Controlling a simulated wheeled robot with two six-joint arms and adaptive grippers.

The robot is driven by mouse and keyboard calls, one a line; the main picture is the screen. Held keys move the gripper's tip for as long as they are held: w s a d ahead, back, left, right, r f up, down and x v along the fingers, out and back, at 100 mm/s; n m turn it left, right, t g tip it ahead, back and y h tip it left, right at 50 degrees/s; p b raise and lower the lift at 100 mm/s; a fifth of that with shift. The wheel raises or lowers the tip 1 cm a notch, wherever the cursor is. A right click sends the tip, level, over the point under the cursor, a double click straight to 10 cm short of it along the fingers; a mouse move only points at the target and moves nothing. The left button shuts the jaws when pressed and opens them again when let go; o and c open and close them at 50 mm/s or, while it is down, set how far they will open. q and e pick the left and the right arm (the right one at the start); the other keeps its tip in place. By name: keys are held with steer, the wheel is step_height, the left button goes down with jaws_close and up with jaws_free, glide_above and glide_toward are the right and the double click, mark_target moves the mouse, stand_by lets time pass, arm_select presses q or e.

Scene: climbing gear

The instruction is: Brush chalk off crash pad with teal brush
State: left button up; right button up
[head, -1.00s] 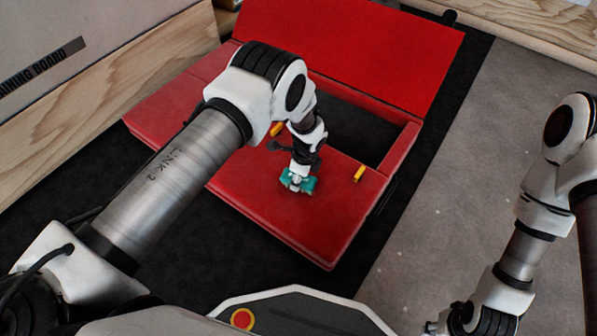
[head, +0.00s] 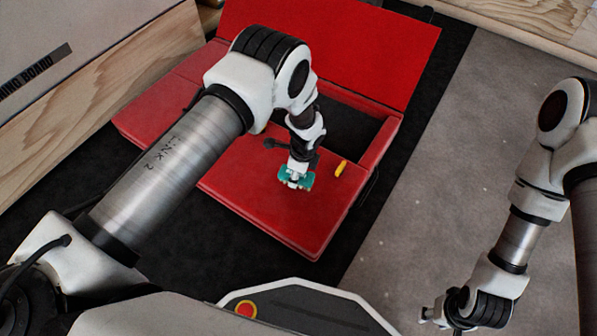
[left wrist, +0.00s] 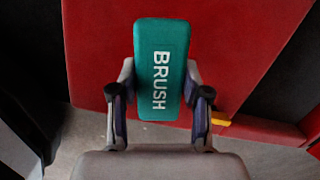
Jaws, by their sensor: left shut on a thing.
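The red crash pad (head: 285,225) lies on the dark floor, with a raised red flap at the back and a dark opening. My left gripper (head: 297,175) is shut on the teal brush (head: 309,180), at the front part of the pad. In the left wrist view the brush (left wrist: 160,70) lies between the two fingers (left wrist: 160,105), lettering facing the camera. Its bristles are hidden, so I cannot tell whether they touch the pad. No chalk marks can be made out on the pad. My right gripper (head: 428,317) is low at the right, away from the pad; its fingers are too small to read.
A small yellow piece (head: 341,168) is on the pad's right part, close to the brush. A wooden-edged board (head: 95,120) stands at the left. Grey speckled floor (head: 420,190) right of the pad is clear.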

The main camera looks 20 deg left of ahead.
arm_select(q)
steer(key=shift+r+p, duration=1.55)
steer(key=shift+r, duration=0.35)
